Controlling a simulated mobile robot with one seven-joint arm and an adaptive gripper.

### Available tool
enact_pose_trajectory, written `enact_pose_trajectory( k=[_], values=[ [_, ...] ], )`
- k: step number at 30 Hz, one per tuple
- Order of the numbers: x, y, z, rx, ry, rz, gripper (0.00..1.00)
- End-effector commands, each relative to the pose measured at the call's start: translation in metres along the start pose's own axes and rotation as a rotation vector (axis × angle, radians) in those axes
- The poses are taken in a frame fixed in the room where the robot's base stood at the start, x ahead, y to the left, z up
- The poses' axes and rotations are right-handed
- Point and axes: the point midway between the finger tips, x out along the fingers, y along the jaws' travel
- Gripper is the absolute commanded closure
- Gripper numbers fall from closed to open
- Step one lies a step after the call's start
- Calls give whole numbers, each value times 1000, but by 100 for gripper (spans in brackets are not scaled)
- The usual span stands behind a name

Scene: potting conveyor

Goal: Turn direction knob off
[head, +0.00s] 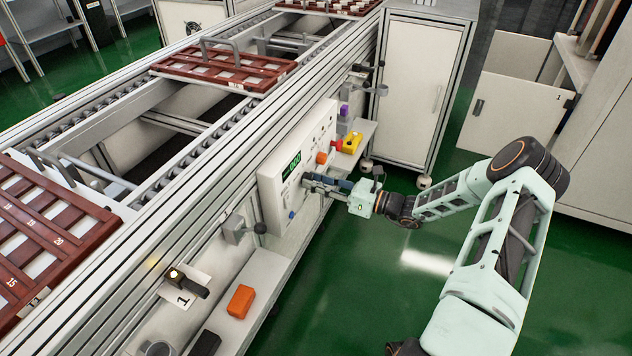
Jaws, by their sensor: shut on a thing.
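The white control panel (274,212) stands on the side of the conveyor, with a green lit display (291,165) and several small controls on its face. My gripper (307,181) reaches in from the right with its fingertips at the panel face, just below and right of the display. It is shut on a knob there, which the fingers hide. I take this to be the direction knob, but its pointer and the panel lettering cannot be read.
A ledge (268,270) runs below the panel and carries an orange block (240,301). Yellow (352,142) and purple (344,110) things lie beyond the panel. A lever (243,229) sticks out left of the panel. The green floor to the right is clear.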

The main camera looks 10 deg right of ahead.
Motion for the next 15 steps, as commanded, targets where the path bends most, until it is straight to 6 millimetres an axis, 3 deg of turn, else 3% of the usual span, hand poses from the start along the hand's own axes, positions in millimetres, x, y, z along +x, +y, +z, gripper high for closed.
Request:
enact_pose_trajectory(
  k=[8, 15],
  values=[
    [0, 0, 0, -42, 0, 0, 98],
    [0, 0, 1, -184, -1, 0, 98]
  ],
)
